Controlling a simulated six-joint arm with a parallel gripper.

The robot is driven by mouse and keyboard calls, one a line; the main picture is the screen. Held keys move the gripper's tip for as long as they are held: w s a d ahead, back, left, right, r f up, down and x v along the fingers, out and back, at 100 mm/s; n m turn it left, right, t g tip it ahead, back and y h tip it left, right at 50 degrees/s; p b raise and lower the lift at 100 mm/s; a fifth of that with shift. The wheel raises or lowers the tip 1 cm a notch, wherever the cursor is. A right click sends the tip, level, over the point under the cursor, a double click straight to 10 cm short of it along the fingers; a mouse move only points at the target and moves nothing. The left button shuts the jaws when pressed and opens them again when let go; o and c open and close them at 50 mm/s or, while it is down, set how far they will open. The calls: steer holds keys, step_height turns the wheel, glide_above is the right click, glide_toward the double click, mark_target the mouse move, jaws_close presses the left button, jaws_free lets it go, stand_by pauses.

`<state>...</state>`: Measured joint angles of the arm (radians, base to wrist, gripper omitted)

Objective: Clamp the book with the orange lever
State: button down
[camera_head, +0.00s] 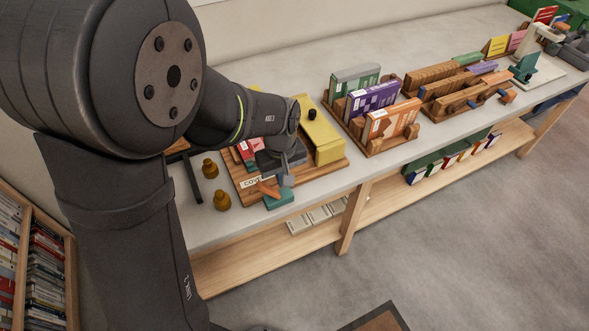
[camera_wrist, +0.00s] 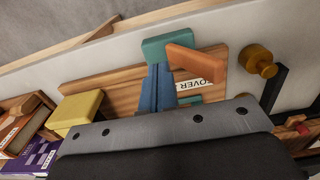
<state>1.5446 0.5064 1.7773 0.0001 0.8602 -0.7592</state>
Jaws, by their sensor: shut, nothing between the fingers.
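The orange lever (camera_head: 268,189) sits on a teal block (camera_head: 279,202) at the front edge of a wooden board (camera_head: 240,196) labelled COVER. In the wrist view the orange lever (camera_wrist: 195,59) slants out from the teal block (camera_wrist: 168,46), to the right of my fingertips. My gripper (camera_head: 288,179) is shut and empty, right beside the lever. In the wrist view my gripper (camera_wrist: 158,70) overlaps the teal block's edge; I cannot tell whether it touches. A red item (camera_head: 247,150), possibly the book, shows partly behind my arm; most of it is hidden.
A yellow block (camera_head: 322,138) with a black knob stands right of my gripper on the board. Two brass knobs (camera_head: 221,200) stand to the left. Wooden holders with an orange book (camera_head: 393,120) and a purple book (camera_head: 371,100) stand further right. The table front edge is close.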

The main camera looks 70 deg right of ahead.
step_height(320, 180, up, 10)
stand_by(0.8)
step_height(320, 180, down, 10)
steer(key=shift+w+f, duration=0.1)
stand_by(0.6)
